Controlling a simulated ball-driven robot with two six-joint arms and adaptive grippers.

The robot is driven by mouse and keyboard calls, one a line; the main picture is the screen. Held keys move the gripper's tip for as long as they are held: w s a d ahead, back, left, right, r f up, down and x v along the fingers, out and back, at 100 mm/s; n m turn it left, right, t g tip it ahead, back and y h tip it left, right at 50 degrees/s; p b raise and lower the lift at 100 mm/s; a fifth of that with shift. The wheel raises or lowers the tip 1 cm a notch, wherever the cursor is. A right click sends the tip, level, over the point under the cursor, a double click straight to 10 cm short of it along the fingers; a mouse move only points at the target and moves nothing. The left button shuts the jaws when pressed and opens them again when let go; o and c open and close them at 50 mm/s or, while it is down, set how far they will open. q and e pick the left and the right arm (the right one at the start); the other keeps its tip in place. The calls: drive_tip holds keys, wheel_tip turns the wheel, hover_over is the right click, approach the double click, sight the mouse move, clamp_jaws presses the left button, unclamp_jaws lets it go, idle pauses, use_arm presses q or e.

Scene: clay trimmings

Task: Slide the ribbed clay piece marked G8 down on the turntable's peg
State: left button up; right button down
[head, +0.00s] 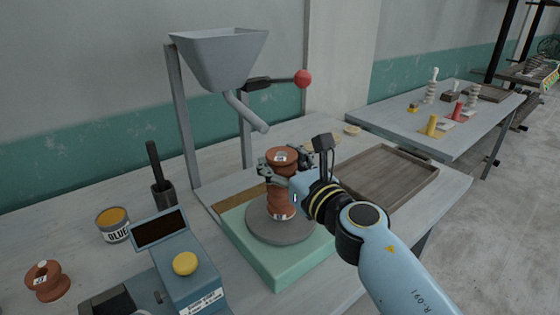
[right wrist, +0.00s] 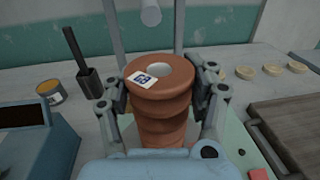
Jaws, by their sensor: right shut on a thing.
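A ribbed orange-brown clay piece (head: 283,158) is between the fingers of my right gripper (head: 279,172). In the right wrist view, the gripper's fingers (right wrist: 163,98) press on both sides of the clay piece (right wrist: 173,95). More clay with a white tag (head: 281,213) shows below the fingers, down to the disc; I cannot tell where one piece ends. The peg cannot be made out clearly. My left gripper is out of view.
The turntable sits on a green base (head: 276,266). A grey hopper (head: 220,62) with a spout and red-knobbed lever stands behind. A blue box (head: 188,272) with a yellow button, a glue tin (head: 113,224) and a tagged clay spool (head: 46,281) are left. A wooden tray (head: 390,178) is right.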

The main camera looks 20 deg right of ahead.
drive_tip(key=shift+f+b, duration=0.4)
drive_tip(key=c, duration=0.6)
unclamp_jaws()
drive_tip(key=o, duration=0.3)
drive_tip(key=shift+f, duration=0.1)
drive_tip(key=shift+s, duration=0.1)
